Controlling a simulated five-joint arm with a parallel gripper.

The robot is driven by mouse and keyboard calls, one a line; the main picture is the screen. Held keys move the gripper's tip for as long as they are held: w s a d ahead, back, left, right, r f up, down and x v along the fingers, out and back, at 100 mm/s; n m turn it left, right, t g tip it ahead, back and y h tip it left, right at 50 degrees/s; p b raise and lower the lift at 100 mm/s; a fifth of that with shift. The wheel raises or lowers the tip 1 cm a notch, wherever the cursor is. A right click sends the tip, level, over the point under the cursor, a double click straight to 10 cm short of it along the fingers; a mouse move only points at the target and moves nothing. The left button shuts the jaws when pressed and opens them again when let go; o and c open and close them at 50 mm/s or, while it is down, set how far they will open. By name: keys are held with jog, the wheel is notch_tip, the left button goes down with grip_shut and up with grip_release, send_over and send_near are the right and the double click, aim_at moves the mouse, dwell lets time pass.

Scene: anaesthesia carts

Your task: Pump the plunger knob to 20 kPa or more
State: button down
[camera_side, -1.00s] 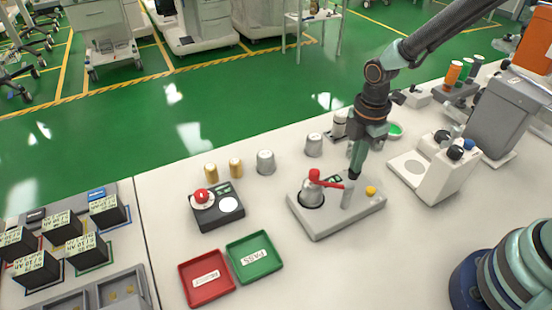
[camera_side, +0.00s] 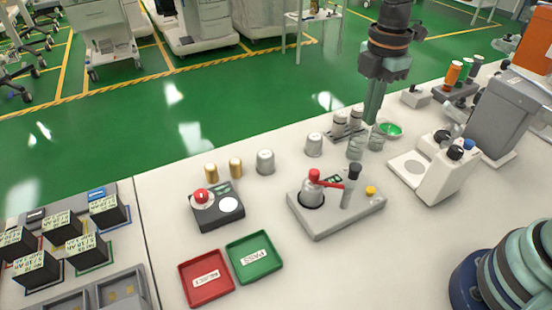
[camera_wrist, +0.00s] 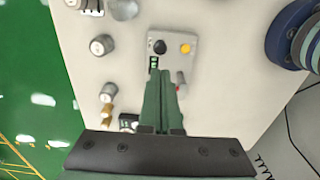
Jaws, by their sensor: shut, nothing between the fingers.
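The grey pump fixture (camera_side: 335,219) stands on the white table. Its black plunger knob (camera_side: 354,171) tops an upright grey post and stands clear of my gripper. A red lever (camera_side: 327,182) sits over a metal canister (camera_side: 311,195) in the fixture's well. A yellow button (camera_side: 371,190) is at the right, and a small green display lies behind the post, its reading too small to tell. My gripper (camera_side: 372,120) is shut and empty, raised above and behind the knob. In the wrist view, the knob (camera_wrist: 159,46) shows just beyond the shut fingertips (camera_wrist: 164,73).
A dark box with a red button (camera_side: 202,196), a red tray (camera_side: 206,302) and a green tray (camera_side: 255,280) stand left. A white device (camera_side: 428,184) is at right.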

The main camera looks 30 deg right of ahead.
aim_at(355, 167)
dwell(0.3)
notch_tip(355, 167, up, 2)
jog(key=shift+r, duration=0.1)
dwell(0.3)
notch_tip(355, 167, down, 14)
jog(key=shift+f, duration=0.1)
dwell(0.5)
